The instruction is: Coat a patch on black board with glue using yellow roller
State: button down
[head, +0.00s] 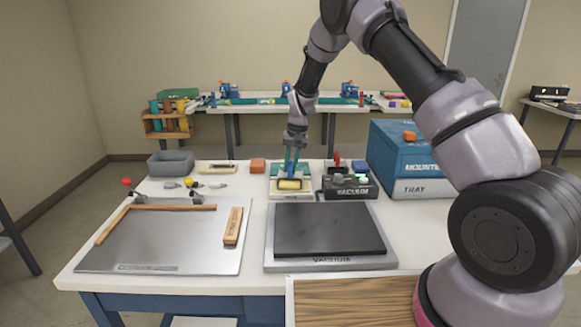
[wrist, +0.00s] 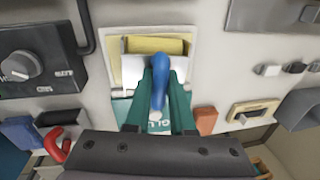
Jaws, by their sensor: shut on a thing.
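My gripper (head: 291,170) is shut on the blue handle (wrist: 160,72) of the yellow roller (head: 290,184). The handle stands between the teal fingers, which also show in the wrist view (wrist: 160,85). The roller is at the pale glue tray (head: 289,195) behind the black board; I cannot tell if it touches the glue. The black board (head: 325,230) lies flat on a grey vacuum plate (head: 330,264) near the table's front, apart from the roller.
A vacuum control box (head: 350,188) stands right of the tray, with a blue mounter box (head: 410,160) beyond. A metal sheet with wooden strips (head: 170,250) lies left. A grey bin (head: 170,164) and an orange block (head: 257,165) stand behind. A wooden board (head: 350,303) is in front.

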jog(key=shift+r, duration=3.45)
